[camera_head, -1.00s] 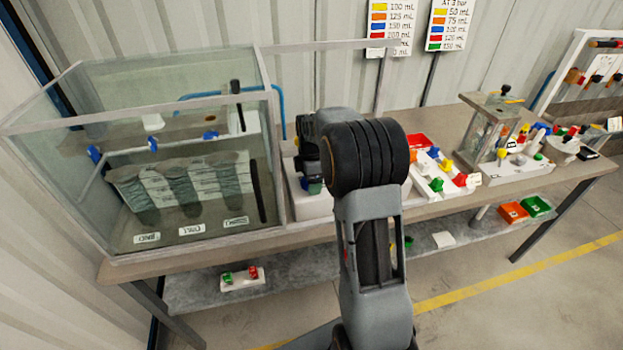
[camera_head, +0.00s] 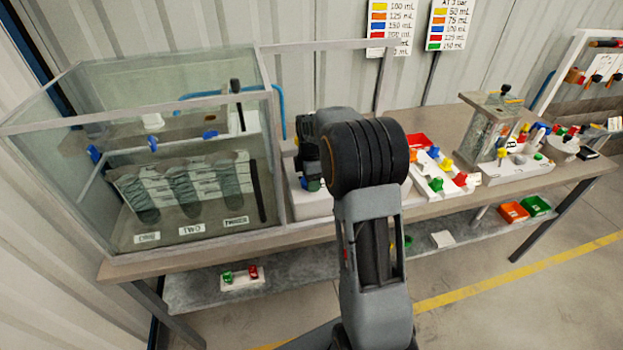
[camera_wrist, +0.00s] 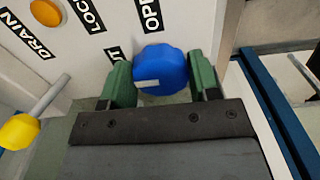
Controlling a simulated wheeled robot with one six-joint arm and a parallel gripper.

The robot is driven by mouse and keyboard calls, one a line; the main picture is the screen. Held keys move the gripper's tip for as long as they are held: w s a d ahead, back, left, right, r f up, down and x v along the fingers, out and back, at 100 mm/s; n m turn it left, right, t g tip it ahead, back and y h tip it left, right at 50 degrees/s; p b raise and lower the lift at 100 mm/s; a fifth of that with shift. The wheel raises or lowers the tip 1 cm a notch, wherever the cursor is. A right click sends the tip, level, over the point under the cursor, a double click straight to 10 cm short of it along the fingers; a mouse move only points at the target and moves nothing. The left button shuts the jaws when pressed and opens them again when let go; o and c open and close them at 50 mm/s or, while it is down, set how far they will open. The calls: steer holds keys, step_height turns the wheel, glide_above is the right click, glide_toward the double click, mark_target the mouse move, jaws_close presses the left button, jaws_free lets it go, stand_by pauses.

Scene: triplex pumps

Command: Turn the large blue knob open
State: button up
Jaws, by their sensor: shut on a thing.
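The large blue knob (camera_wrist: 163,66) sits between the two green fingers of my gripper (camera_wrist: 159,78) in the wrist view. The fingers are shut on its sides. The knob has a pale mark on its face, which points left in that view. A white panel (camera_wrist: 98,60) beside it bears black labels; one starting "OP" is partly cut off at the top, and one near the knob is partly hidden. In the head view my own arm hides the knob, and my gripper is at the left of the black wrist joint.
In the wrist view a yellow knob (camera_wrist: 19,131) on a rod and an orange knob (camera_wrist: 46,12) are at the left. In the head view a glass tank (camera_head: 150,100) stands left of my arm. White blocks with coloured knobs (camera_head: 440,180) lie to its right.

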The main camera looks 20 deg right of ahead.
steer(key=m, duration=0.4)
steer(key=shift+s+m, duration=0.1)
steer(key=shift+m, duration=0.3)
steer(key=m, duration=0.4)
steer(key=shift+a+m, duration=0.1)
steer(key=shift+m, duration=0.2)
steer(key=m, duration=0.4)
steer(key=shift+s+a, duration=0.1)
steer(key=shift+a+m, duration=0.1)
steer(key=shift+m, duration=2.3)
steer(key=o, duration=0.9)
